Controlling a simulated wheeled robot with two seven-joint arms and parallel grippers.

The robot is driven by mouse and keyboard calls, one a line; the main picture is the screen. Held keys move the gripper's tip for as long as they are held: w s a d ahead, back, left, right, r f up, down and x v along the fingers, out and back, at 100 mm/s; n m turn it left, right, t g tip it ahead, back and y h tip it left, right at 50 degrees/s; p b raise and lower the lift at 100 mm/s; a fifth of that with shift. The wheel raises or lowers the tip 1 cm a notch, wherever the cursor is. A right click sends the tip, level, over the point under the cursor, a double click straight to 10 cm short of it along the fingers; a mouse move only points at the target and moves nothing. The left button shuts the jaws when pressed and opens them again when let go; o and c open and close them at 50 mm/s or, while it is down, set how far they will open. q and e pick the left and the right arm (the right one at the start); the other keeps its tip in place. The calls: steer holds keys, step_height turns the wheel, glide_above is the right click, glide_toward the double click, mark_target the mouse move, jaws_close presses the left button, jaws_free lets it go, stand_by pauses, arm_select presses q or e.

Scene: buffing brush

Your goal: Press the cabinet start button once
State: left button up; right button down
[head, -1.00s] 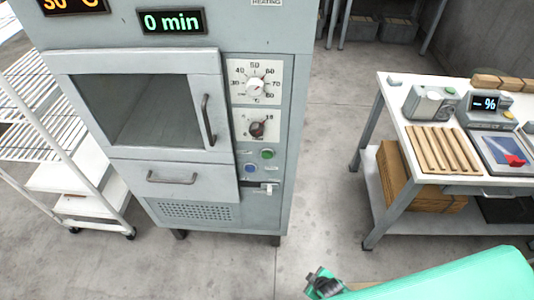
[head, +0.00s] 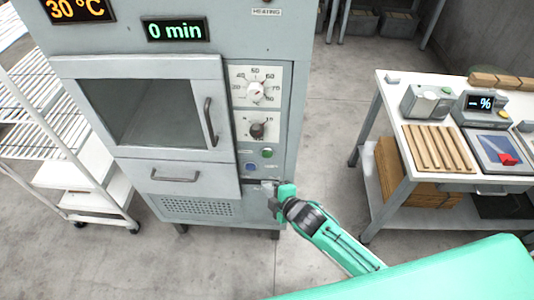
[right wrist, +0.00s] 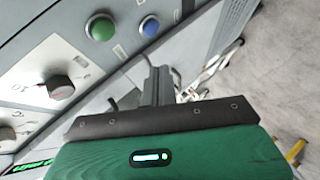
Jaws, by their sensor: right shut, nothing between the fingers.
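The grey cabinet (head: 205,180) stands left of centre, its upper display reading 30 °C and its lower one 0 min. Its right-hand panel carries a green button (head: 267,153) and, lower left of it, a blue button (head: 250,168); their labels are too small to read. My right gripper (head: 268,188) is shut and empty, in front of the panel just below the buttons. In the right wrist view, the green button (right wrist: 100,27) and blue button (right wrist: 149,26) lie beyond the closed fingertips (right wrist: 158,72), with no visible contact. My left gripper is not in view.
Two dials (head: 256,92) sit above the buttons. A white wire rack trolley (head: 30,110) stands left of the cabinet. A workbench (head: 397,120) with wooden strips and devices stands at right. Bare floor lies between cabinet and bench.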

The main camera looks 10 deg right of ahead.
mark_target(267, 154)
steer(key=shift+a+r+n, duration=0.25)
steer(key=shift+r+n, duration=0.05)
steer(key=shift+r, duration=0.6)
steer(key=w+d+b, duration=0.2)
steer(key=w, duration=0.6)
steer(key=shift+w+d+b, duration=0.15)
steer(key=shift+w+b, duration=0.15)
steer(key=shift+b, duration=0.05)
steer(key=shift+w, duration=0.1)
stand_by(1.4)
steer(key=shift+w+d, duration=0.1)
steer(key=shift+w, duration=0.2)
